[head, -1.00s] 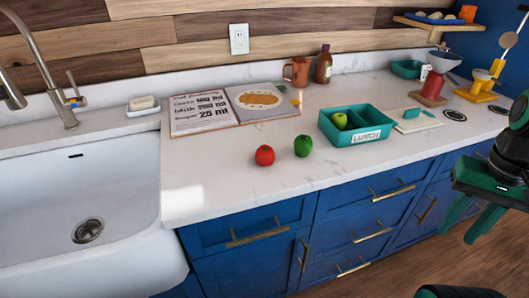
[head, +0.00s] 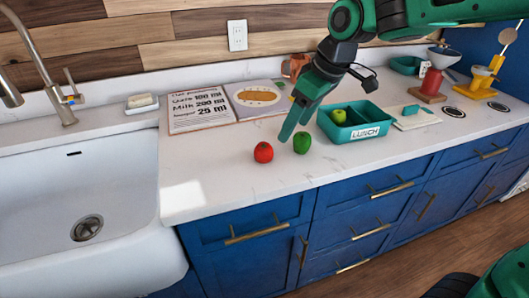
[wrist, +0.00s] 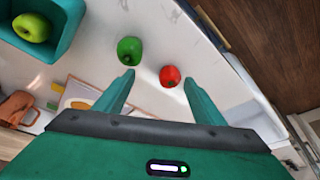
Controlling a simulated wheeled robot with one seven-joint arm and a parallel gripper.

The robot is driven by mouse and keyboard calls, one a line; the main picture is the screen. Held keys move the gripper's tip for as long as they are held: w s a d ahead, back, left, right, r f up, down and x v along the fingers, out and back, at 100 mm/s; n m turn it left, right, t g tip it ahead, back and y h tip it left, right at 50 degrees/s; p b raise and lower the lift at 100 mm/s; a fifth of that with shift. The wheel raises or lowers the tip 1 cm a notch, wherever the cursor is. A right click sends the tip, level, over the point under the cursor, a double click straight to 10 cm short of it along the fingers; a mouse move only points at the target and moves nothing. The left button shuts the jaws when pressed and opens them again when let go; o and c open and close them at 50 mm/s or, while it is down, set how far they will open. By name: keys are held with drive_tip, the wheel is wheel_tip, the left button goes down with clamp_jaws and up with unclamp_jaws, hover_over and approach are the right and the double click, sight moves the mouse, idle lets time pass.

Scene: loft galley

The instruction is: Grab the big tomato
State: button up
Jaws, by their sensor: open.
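A red tomato (head: 263,152) sits on the white counter near its front edge; it also shows in the wrist view (wrist: 170,76), ahead of and between the spread fingers. My gripper (head: 286,133) is open and empty, pointing down over the counter just behind the tomato and a green pepper-like item (head: 302,143). In the wrist view the green item (wrist: 129,50) lies left of the tomato, beyond the left fingertip. The fingers (wrist: 160,84) do not visibly touch either one. Only one tomato is in view.
A teal lunch box (head: 357,133) with a green apple (head: 338,117) stands to the right. An open recipe book (head: 199,110) lies behind, and a copper mug (head: 294,64) is partly hidden by my arm. The sink (head: 75,190) is at left; the counter's front edge is close.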

sight(267, 146)
drive_tip(key=shift+n, duration=0.7)
drive_tip(key=a+f, duration=0.2)
drive_tip(key=w+a+f, duration=0.1)
drive_tip(key=a+f, duration=0.1)
drive_tip(key=a, duration=0.1)
drive_tip(key=shift+w+a, duration=0.15)
drive_tip(key=shift+w, duration=0.05)
drive_tip(key=shift+s+x, duration=0.2)
drive_tip(key=shift+x, duration=2.8)
drive_tip(key=shift+a, duration=0.2)
drive_tip(key=c, duration=1.2)
